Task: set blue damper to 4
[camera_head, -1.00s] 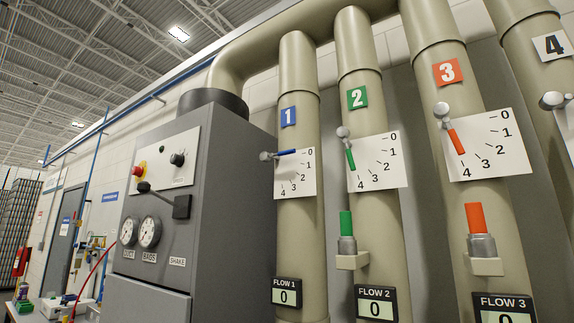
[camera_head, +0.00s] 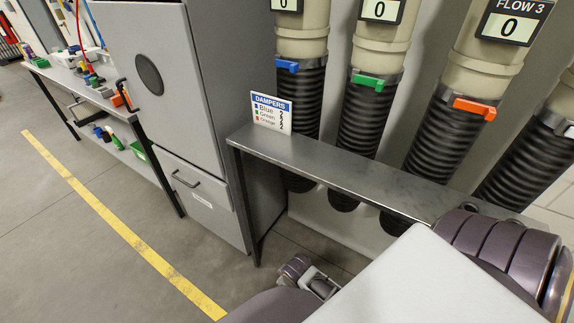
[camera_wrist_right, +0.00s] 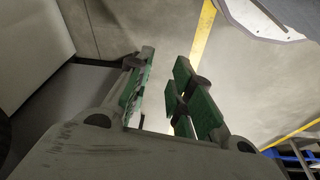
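The blue damper's dial and lever are outside the current head view. Its flow 1 pipe (camera_head: 302,25) shows only its lower end, with a blue clamp tab (camera_head: 287,65) above a black hose. A small "DAMPERS" sign (camera_head: 272,112) stands on the steel shelf and lists Blue, Green and Orange with numbers too small to read surely. My right gripper (camera_wrist_right: 160,95) is open and empty in the right wrist view, its green-padded fingers apart above the floor. My left gripper cannot be made out in either view.
A steel shelf (camera_head: 365,180) runs below the pipes, beside a grey cabinet (camera_head: 165,75). Green (camera_head: 367,80) and orange (camera_head: 474,108) tabs sit on neighbouring pipes. A cluttered workbench (camera_head: 72,80) stands at the left. The floor around the yellow line (camera_head: 110,222) is clear.

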